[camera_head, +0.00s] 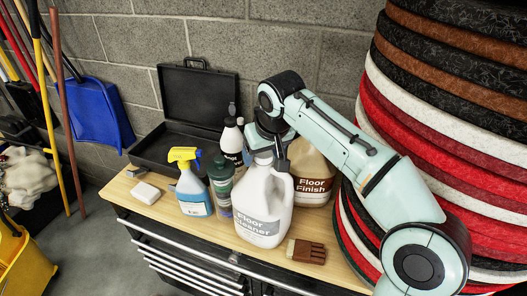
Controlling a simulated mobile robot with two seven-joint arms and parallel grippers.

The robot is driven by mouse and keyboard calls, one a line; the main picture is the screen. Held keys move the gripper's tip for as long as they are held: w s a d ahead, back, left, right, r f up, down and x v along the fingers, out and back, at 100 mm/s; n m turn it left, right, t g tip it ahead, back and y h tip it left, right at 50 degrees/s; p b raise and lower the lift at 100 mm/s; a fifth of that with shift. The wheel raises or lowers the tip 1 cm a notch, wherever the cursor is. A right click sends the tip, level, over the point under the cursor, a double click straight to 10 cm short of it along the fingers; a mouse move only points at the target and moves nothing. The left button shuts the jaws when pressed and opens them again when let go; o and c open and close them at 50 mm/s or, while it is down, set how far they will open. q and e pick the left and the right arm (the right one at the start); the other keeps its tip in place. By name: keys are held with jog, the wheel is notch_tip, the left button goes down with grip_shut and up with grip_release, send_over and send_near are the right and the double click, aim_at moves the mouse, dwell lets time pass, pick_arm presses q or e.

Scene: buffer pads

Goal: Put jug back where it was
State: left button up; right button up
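A white jug labelled Floor Cleaner (262,208) stands upright on the wooden top of a dark cabinet (236,236), near its front edge. My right gripper (270,160) is at the top of this jug, by its neck and handle. Its fingers are mostly hidden, so I cannot tell whether they are closed on the jug. A second jug labelled Floor Finish (315,178), with brown contents, stands just behind and to the right. My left gripper is not in view.
A spray bottle (192,188), a green bottle (221,180) and a dark bottle (232,140) crowd the jug's left. A brush (306,251) lies in front right. An open black case (197,100) is behind. Stacked pads (455,75) rise at right.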

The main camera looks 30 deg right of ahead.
jog(key=shift+f, duration=0.25)
jog(key=v, duration=1.3)
jog(key=shift+d+r, duration=0.3)
